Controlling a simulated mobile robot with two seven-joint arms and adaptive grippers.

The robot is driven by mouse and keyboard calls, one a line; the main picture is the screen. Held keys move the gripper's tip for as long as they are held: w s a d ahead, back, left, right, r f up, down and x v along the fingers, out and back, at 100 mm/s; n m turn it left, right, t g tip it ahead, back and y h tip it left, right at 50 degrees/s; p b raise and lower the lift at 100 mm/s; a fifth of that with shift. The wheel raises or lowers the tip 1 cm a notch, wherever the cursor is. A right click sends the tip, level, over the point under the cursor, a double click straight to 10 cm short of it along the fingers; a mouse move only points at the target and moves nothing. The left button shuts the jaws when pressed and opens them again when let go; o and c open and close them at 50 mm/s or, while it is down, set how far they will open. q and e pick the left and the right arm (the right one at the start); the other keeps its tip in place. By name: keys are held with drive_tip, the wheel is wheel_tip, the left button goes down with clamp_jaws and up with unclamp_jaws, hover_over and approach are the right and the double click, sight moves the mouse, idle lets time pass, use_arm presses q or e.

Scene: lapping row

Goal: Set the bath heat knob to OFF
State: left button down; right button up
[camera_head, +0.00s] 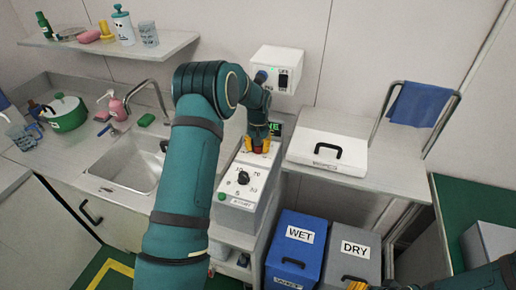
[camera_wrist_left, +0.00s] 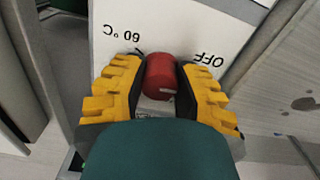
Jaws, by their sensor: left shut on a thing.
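The bath heat knob (camera_wrist_left: 160,78) is a red cylinder on a white panel (camera_wrist_left: 185,22). In the left wrist view the panel reads "60 °C" to the left of the knob and "OFF" to its right, both upside down. My left gripper (camera_head: 258,145) is shut on the knob, with a yellow ridged finger on each side. The gripper also fills the lower left wrist view (camera_wrist_left: 160,90). Which mark the knob points to is hard to tell. My right gripper (camera_head: 358,284) shows only partly at the bottom edge of the head view.
A black dial (camera_head: 243,178) with numbers and a green button (camera_head: 222,196) sit in front of the knob. A white lid with a black handle (camera_head: 325,152) lies to the right. Blue WET (camera_head: 293,258) and grey DRY (camera_head: 352,262) bins stand below. The sink (camera_head: 130,165) is left.

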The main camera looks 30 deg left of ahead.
use_arm(q)
drive_tip(key=n, duration=0.4)
drive_tip(key=shift+s+f+n, duration=0.1)
drive_tip(key=shift+n, duration=0.3)
drive_tip(key=shift+d, duration=0.1)
idle(0.3)
drive_tip(key=c, duration=0.6)
unclamp_jaws()
drive_tip(key=shift+r, duration=0.3)
wheel_tip(320, 180, up, 12)
drive_tip(key=shift+f, duration=0.25)
